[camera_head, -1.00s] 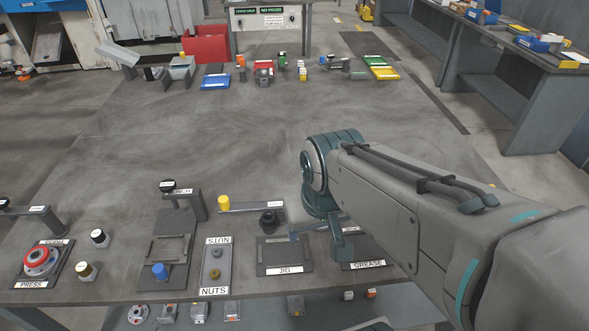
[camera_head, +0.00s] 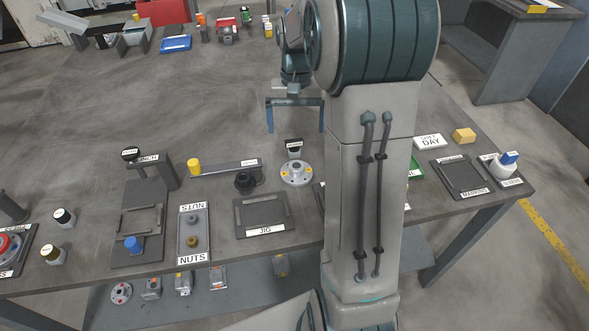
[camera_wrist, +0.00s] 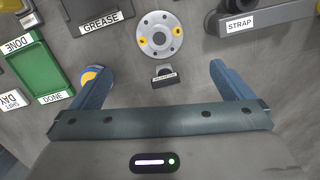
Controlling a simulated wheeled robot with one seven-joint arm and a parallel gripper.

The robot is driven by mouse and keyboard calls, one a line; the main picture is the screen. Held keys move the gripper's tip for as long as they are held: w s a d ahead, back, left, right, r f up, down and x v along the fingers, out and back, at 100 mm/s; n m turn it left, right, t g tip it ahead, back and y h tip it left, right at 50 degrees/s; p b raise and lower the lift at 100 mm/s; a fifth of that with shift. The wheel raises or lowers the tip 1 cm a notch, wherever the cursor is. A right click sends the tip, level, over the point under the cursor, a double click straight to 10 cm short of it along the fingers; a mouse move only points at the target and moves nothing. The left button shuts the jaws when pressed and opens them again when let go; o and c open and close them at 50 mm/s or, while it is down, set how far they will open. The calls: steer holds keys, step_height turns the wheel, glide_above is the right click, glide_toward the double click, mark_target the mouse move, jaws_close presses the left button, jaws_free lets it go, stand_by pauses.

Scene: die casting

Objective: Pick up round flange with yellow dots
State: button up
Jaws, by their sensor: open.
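My gripper (camera_head: 296,130) is open and empty, above the table, farther back than the flange. Its two blue fingers show in the wrist view (camera_wrist: 154,72).
The jig plate (camera_head: 264,214) and nuts tray (camera_head: 194,232) lie left of the flange. The strap tool (camera_wrist: 262,18) and a green done tray (camera_wrist: 38,62) flank it in the wrist view. A blue-yellow round part (camera_wrist: 92,74) is by the left finger. The table behind is largely clear.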

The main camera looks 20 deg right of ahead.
glide_above(296, 165)
steer(key=f, duration=0.8)
steer(key=shift+w+d+f, duration=0.15)
steer(key=shift+w+f, duration=0.1)
steer(key=shift+w, duration=0.05)
steer(key=shift+s+f, duration=0.25)
steer(key=shift+f, duration=1.05)
steer(key=shift+s+f, duration=0.2)
steer(key=shift+f, duration=1.1)
steer(key=c, duration=1.5)
